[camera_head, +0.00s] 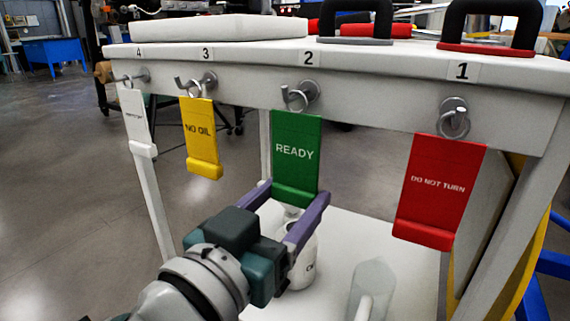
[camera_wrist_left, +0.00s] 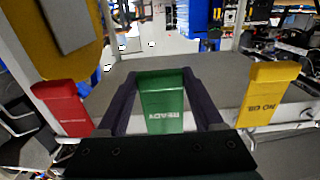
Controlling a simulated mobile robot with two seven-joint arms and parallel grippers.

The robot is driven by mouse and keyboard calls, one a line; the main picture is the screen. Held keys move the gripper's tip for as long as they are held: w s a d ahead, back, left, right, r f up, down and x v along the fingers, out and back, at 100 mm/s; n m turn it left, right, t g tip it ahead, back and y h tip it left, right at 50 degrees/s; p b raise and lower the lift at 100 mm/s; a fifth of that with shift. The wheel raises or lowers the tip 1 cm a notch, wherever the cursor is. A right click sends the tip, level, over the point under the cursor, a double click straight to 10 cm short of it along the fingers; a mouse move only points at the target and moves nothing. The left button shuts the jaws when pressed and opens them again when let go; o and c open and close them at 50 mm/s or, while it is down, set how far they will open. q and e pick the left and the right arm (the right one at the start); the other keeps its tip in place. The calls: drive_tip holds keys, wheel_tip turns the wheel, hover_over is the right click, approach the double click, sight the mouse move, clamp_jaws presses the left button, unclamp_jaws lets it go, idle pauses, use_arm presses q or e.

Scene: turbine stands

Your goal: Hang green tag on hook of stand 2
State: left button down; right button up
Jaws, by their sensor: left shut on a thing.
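The green READY tag (camera_head: 296,152) is upright below the label 2, with its top ring at the hook of stand 2 (camera_head: 301,97). I cannot tell whether the ring is around the hook or only in front of it. My left gripper (camera_head: 295,192) is shut on the tag's lower end, one purple finger on each side. In the left wrist view the green tag (camera_wrist_left: 162,100) sits between the two dark fingers. My right gripper is not in view.
A yellow NO OIL tag (camera_head: 201,135) hangs at hook 3, a white tag (camera_head: 136,120) at hook 4 and a red DO NOT TURN tag (camera_head: 440,185) at hook 1. A white bottle (camera_head: 303,262) stands on the lower shelf (camera_head: 345,235).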

use_arm(q)
drive_tip(key=shift+s, duration=0.1)
drive_tip(key=shift+s+a+p, duration=0.3)
drive_tip(key=shift+s, duration=0.1)
drive_tip(key=shift+s, duration=0.15)
drive_tip(key=shift+p+v, duration=0.6)
drive_tip(key=shift+v, duration=0.65)
